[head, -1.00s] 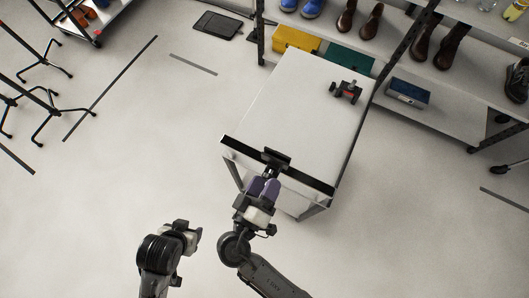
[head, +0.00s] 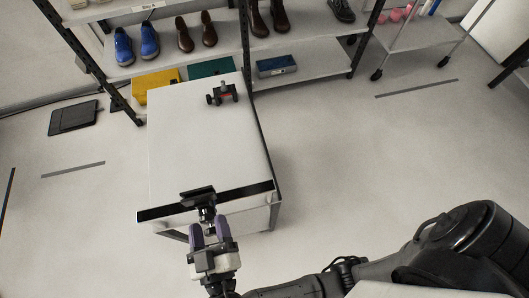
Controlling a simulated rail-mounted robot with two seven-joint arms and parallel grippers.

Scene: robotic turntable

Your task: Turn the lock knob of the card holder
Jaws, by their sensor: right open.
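A small black holder-like fitting (head: 198,193) with a short dark shaft stands at the front edge of the white table. It looks like the card holder; its lock knob cannot be made out clearly. My right gripper (head: 209,226) is just in front of it. Its two purple fingers are apart, one on each side of the dark shaft, and point toward the table. I cannot tell whether they touch it. My left gripper is out of view.
The white table (head: 198,135) is mostly bare, with a black and red device (head: 222,94) near its back right corner. Shelves with shoes (head: 150,38), a yellow box (head: 155,82) and a blue box (head: 276,66) stand behind.

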